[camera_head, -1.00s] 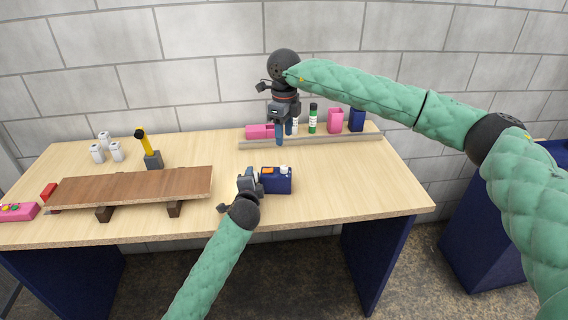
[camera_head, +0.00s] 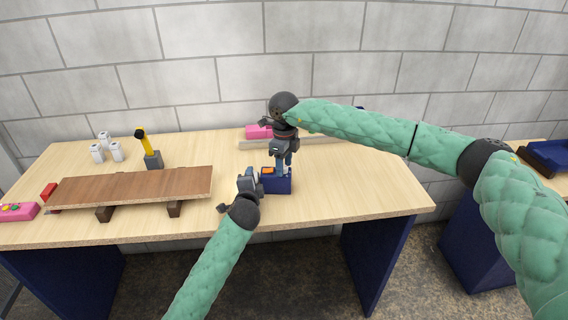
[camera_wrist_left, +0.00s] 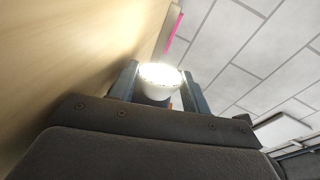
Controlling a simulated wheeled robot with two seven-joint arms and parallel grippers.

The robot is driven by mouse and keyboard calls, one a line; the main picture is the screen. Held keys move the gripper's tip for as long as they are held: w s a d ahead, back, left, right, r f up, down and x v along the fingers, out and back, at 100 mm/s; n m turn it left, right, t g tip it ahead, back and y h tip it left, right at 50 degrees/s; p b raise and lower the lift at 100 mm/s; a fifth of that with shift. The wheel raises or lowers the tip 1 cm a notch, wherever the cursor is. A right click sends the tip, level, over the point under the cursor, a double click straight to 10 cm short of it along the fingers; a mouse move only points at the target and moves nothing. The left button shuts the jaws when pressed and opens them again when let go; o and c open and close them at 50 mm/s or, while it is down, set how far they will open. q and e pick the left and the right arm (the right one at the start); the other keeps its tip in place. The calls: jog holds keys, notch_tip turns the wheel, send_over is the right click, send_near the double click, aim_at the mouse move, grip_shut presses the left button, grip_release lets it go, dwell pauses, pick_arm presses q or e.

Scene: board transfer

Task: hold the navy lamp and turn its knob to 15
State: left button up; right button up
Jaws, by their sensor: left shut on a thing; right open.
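The navy lamp (camera_head: 279,186) is a small box near the table's front edge, with an orange panel (camera_head: 268,171) on top. My left gripper (camera_head: 258,184) is shut on its left side. In the left wrist view, a glowing white round part (camera_wrist_left: 160,80) sits between my left fingers (camera_wrist_left: 158,88). My right gripper (camera_head: 284,164) is open, pointing down over the right part of the lamp's top. Its fingers hide the white knob, so I cannot read its setting or tell whether they touch it.
A raised brown board (camera_head: 135,187) lies to the left, with a yellow-handled tool (camera_head: 146,146) and white cylinders (camera_head: 105,147) behind it. A pink box (camera_head: 258,132) stands at the back ledge. The table right of the lamp is clear.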

jog(key=shift+c, duration=0.3)
grip_shut()
jog(key=shift+m, duration=2)
jog(key=shift+a, duration=0.1)
jog(key=shift+o, duration=0.3)
grip_release()
notch_tip(320, 180, up, 12)
